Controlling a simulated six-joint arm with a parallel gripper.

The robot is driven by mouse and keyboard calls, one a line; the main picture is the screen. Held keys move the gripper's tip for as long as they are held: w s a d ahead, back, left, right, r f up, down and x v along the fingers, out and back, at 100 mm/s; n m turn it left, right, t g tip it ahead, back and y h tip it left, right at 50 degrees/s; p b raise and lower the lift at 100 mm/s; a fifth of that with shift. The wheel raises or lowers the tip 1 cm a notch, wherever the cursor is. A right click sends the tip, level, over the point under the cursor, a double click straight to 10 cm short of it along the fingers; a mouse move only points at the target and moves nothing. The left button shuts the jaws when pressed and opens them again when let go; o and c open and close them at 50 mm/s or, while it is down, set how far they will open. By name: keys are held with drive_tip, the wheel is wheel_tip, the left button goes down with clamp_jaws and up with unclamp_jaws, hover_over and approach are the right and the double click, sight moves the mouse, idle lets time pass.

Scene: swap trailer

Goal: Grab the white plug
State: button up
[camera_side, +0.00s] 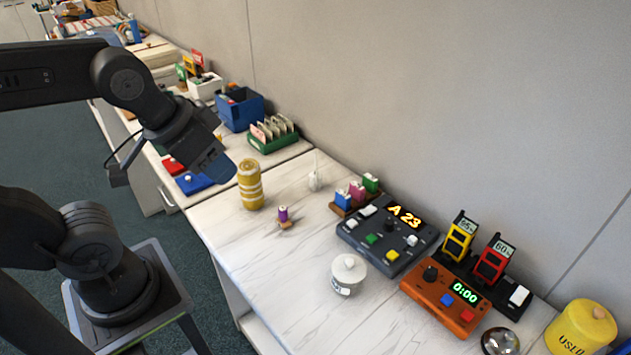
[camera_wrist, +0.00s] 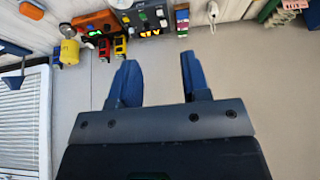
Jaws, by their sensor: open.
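A small white object with a thin upright stem, which looks like the white plug (camera_side: 315,181), stands on the white marbled worktop (camera_side: 240,235) near the wall. It also seems to show at the top edge of the wrist view (camera_wrist: 213,9). My gripper (camera_side: 222,170) is in the air to its left, beside and above the yellow striped cylinder (camera_side: 250,186). Its blue fingers show in the wrist view (camera_wrist: 160,62), spread apart with nothing between them. It is apart from the plug.
A small purple piece (camera_side: 283,213), a white lidded jar (camera_side: 348,272), a dark console (camera_side: 386,236) and an orange timer box (camera_side: 445,297) stand on the worktop. A rack of coloured blocks (camera_side: 356,193) is right of the plug. A green card rack (camera_side: 272,133) stands behind.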

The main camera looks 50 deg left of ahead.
drive_tip(key=o, duration=0.5)
drive_tip(key=shift+o, duration=0.2)
drive_tip(key=n+g+y, duration=0.2)
drive_tip(key=n+y, duration=0.1)
drive_tip(key=n, duration=0.6)
hover_over(316, 174)
drive_tip(key=s+d, duration=0.4)
wheel_tip(316, 174, down, 16)
drive_tip(key=x, duration=1.2)
drive_tip(key=shift+s+a+f, duration=0.15)
drive_tip(key=shift+g, duration=0.3)
drive_tip(key=shift+x, duration=2.95)
